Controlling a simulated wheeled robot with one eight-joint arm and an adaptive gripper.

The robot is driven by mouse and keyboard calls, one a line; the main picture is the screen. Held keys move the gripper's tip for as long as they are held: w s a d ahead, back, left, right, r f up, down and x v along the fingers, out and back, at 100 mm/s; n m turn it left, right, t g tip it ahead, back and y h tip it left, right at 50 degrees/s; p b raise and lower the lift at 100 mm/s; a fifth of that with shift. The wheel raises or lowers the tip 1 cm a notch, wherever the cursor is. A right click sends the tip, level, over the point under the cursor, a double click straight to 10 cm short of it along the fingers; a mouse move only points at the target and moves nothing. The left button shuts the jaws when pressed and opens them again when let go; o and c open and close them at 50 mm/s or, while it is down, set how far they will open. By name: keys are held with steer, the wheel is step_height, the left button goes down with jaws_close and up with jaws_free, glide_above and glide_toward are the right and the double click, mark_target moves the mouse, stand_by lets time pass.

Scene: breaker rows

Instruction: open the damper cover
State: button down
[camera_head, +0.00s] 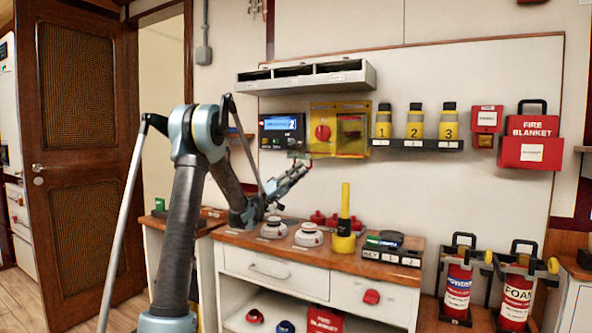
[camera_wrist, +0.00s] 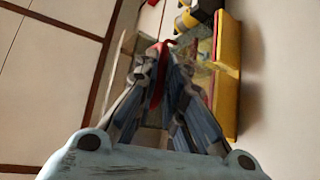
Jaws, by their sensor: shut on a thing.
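A yellow wall box (camera_head: 340,130) with a red round knob (camera_head: 322,132) hangs on the white panel; I take the damper cover to be its see-through yellowish front, though its edges are hard to make out. My gripper (camera_head: 304,163) is just below the box's lower left corner. In the wrist view my gripper (camera_wrist: 160,58) has its fingers close together, shut on a thin red piece (camera_wrist: 158,80), which looks like a tab or handle. How this piece joins the cover is hidden. The yellow box (camera_wrist: 228,75) fills the right of the fingers in the wrist view.
A display unit (camera_head: 282,131) is left of the box, a grey shelf (camera_head: 305,76) above. Numbered yellow-black canisters (camera_head: 415,122) stand to the right. Below is a wooden counter (camera_head: 290,248) with detectors and a yellow torch-like item (camera_head: 344,222). The wall under the box is clear.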

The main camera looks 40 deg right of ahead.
mark_target(299, 145)
steer(key=shift+w+d, duration=0.25)
steer(key=c, duration=1.7)
jaws_free()
steer(key=shift+d+f, duration=0.1)
steer(key=shift+s+r, duration=0.1)
steer(key=shift+r, duration=0.4)
step_height(299, 145, up, 9)
steer(key=shift+f, duration=0.1)
